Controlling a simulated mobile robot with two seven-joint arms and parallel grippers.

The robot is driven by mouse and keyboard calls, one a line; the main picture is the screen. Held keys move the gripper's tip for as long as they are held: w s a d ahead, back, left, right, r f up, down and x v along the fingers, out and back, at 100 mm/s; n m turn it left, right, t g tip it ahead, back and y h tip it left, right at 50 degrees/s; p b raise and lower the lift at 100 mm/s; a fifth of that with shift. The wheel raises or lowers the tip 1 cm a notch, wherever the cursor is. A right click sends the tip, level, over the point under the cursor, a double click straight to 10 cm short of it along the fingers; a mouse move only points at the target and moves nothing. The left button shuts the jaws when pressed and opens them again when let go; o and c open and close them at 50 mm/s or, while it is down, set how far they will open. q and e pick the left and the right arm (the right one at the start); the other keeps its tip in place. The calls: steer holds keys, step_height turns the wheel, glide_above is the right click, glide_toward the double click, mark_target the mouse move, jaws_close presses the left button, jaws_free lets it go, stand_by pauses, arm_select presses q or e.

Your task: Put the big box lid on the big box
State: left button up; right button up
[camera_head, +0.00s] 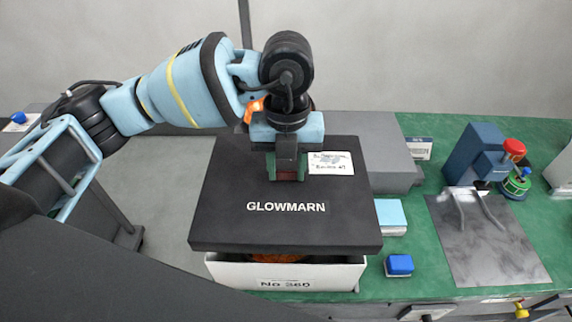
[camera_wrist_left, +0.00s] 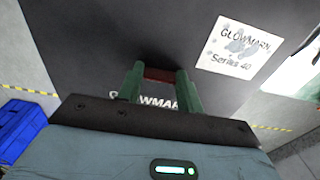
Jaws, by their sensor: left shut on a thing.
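The big box lid (camera_head: 230,215) is a flat black panel marked GLOWMARN with a white label near its far right. It lies level above the white big box (camera_head: 228,271), labelled No 360, whose front wall shows under the lid's near edge. Something orange-brown shows inside the box. My left gripper (camera_head: 288,174) points down at the lid's middle and is shut on its small dark red handle, which also shows between the green fingers in the left wrist view (camera_wrist_left: 160,75). My right gripper is not in view.
A grey box (camera_head: 390,150) stands behind the lid at right. On the green table are a light blue pad (camera_head: 391,213), a blue block (camera_head: 399,265), a dark grey mat (camera_head: 490,245) and a blue fixture (camera_head: 472,155). A blue bin (camera_wrist_left: 20,130) shows in the wrist view.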

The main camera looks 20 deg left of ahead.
mark_target(287, 178)
arm_select(q)
steer(key=shift+f, duration=1.95)
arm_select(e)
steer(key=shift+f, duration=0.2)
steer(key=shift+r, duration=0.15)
arm_select(q)
steer(key=shift+f, duration=0.35)
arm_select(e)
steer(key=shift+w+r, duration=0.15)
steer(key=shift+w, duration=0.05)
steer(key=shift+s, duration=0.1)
arm_select(q)
steer(key=shift+f, duration=0.35)
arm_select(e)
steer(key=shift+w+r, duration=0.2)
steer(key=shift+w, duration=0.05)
arm_select(q)
steer(key=shift+f, duration=1.35)
steer(key=shift+f, duration=0.3)
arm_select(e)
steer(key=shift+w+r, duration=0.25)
arm_select(q)
steer(key=o, duration=1.1)
